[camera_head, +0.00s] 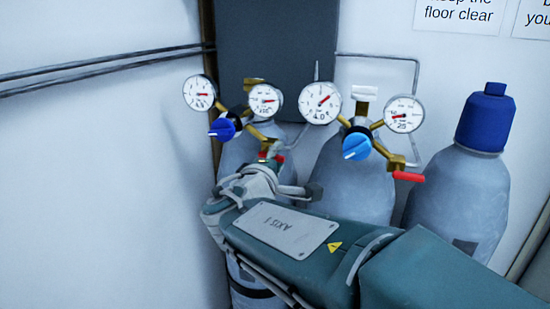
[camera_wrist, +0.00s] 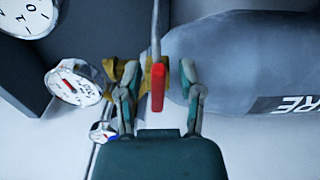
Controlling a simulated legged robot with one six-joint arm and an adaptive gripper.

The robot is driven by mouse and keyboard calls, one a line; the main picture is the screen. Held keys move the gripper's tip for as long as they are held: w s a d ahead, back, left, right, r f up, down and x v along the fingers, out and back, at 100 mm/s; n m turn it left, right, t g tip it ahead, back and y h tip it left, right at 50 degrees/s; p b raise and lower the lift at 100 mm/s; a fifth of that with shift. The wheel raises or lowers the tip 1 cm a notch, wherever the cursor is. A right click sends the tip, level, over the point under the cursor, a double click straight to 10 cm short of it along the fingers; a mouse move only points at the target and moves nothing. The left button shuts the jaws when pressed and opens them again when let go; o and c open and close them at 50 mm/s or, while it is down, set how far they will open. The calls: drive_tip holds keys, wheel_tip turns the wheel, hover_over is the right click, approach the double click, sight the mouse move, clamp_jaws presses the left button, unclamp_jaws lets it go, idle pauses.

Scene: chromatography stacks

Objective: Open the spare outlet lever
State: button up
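A red lever (camera_wrist: 157,88) on a brass outlet fitting (camera_wrist: 144,76) is between the two fingers of my gripper (camera_wrist: 159,76) in the wrist view. A gap shows on both sides of the lever, so the gripper looks open around it and not clamped. In the head view my gripper (camera_head: 268,166) is at the left regulator's outlet, and only a bit of red (camera_head: 277,158) shows past it. The right regulator has another red lever (camera_head: 408,176), clear of my gripper and roughly level. Neither regulator's name can be read in the head view.
The left regulator has a dark blue knob (camera_head: 221,129), the right one a light blue knob (camera_head: 356,146). Pressure gauges (camera_head: 320,103) crowd above. A blue-capped cylinder (camera_head: 466,190) stands at right. In the wrist view a cylinder label (camera_wrist: 290,104) is partly cut off.

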drive_tip(key=shift+a+r, duration=0.1)
drive_tip(key=shift+s+a, duration=0.1)
drive_tip(key=shift+s, duration=0.1)
drive_tip(key=v, duration=1.1)
drive_tip(key=shift+s, duration=0.3)
